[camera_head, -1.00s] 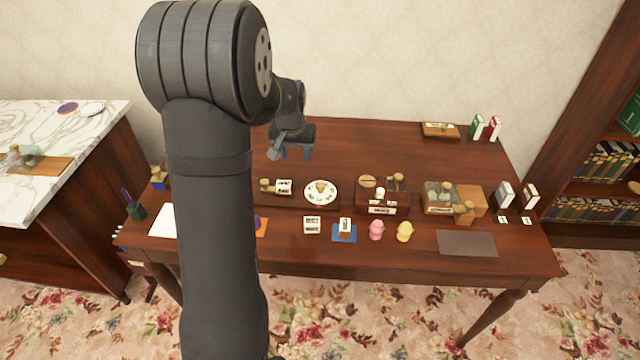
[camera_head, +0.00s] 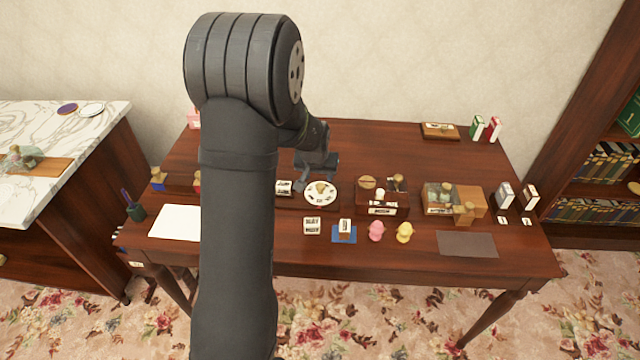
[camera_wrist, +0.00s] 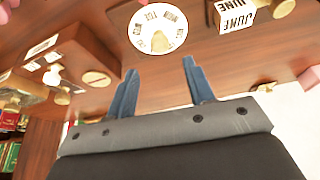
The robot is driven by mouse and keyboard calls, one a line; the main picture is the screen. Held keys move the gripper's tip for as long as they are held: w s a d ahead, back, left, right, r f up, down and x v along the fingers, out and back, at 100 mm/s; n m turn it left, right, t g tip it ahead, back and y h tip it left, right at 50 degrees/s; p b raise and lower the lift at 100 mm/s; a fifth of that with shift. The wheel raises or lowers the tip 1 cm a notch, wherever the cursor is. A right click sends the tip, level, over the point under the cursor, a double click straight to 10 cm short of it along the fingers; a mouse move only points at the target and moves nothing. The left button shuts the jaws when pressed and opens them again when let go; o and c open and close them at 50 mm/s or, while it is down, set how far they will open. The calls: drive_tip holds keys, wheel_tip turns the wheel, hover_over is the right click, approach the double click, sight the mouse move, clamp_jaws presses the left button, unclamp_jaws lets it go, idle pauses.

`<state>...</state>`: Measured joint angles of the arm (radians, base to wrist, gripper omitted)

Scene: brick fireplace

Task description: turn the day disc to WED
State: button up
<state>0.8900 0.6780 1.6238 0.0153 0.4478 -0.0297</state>
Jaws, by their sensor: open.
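The day disc (camera_head: 320,194) is a round white dial with dark lettering and a tan knob at its middle. It lies on a dark wooden base on the table. In the wrist view the disc (camera_wrist: 158,28) is at the top, beyond my fingertips, with its knob (camera_wrist: 162,41) near its lower part. The lettering is too small to read surely. My gripper (camera_head: 316,172) is just behind and above the disc in the head view. In the wrist view its two blue fingers (camera_wrist: 163,78) are apart with nothing between them.
A card reading JUNE (camera_wrist: 236,14) stands beside the disc. A wooden box (camera_head: 382,205) stands right of the disc. A pink figure (camera_head: 376,231) and a yellow figure (camera_head: 404,232) stand in front. The table's back middle is clear.

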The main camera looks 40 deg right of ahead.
sight(320, 186)
drive_tip(key=x, duration=0.7)
drive_tip(key=shift+w+d+f, duration=0.1)
drive_tip(key=shift+f, duration=0.1)
drive_tip(key=shift+c, duration=0.5)
drive_tip(key=c, duration=0.9)
drive_tip(key=shift+m, duration=0.4)
drive_tip(key=m, duration=0.1)
drive_tip(key=m+g+h, duration=0.1)
drive_tip(key=m, duration=0.1)
drive_tip(key=shift+w+m, duration=0.25)
drive_tip(key=shift+m, duration=0.05)
drive_tip(key=m+g, duration=0.2)
drive_tip(key=m, duration=0.3)
drive_tip(key=shift+w, duration=0.15)
drive_tip(key=shift+m+g, duration=0.3)
